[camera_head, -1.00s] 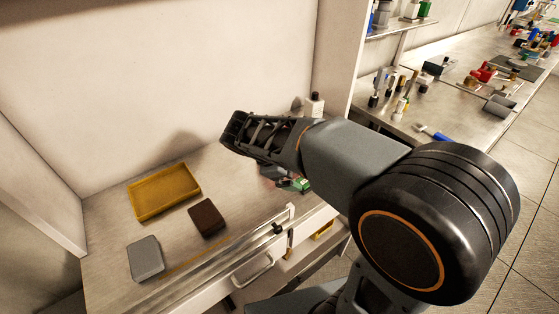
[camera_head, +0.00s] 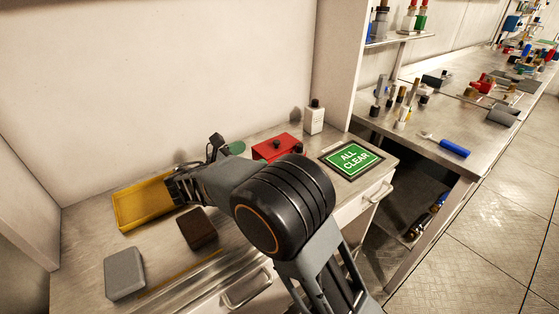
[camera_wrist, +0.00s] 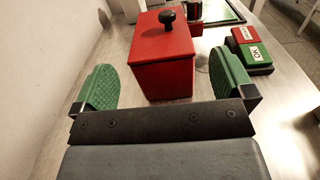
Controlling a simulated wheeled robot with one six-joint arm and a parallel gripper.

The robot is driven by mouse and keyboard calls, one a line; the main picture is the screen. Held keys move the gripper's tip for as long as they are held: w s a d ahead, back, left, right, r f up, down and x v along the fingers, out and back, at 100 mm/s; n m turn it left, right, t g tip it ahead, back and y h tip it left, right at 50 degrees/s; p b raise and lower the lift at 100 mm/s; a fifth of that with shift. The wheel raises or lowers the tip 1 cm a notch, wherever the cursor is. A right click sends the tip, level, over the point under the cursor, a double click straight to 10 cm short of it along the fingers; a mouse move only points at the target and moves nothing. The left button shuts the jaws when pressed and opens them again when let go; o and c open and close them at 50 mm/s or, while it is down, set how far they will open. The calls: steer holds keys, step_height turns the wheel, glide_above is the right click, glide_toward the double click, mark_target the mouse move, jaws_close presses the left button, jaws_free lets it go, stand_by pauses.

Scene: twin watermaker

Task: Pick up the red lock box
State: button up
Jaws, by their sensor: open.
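The red lock box (camera_head: 272,150) stands on the steel counter near the back wall, with a black knob on its lid. In the wrist view the red lock box (camera_wrist: 163,70) is upright and straight ahead. My gripper (camera_wrist: 164,88) is open, with one green-padded finger on each side of the view and the box between and just beyond them. Gaps show on both sides, so neither pad seems to touch it. In the head view one green pad shows left of the box; my arm hides the rest of the gripper.
A white bottle (camera_head: 314,117) stands behind the box, and a green ALL CLEAR panel (camera_head: 351,158) lies to its right. A yellow tray (camera_head: 128,216), a brown block (camera_head: 197,228) and a grey block (camera_head: 124,273) are at left. A red-and-green labelled block (camera_wrist: 252,54) is right of the box.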

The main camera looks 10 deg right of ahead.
mark_target(269, 148)
steer(key=shift+b+x, duration=0.3)
steer(key=shift+x, duration=3.15)
steer(key=shift+f, duration=0.15)
steer(key=c, duration=1.2)
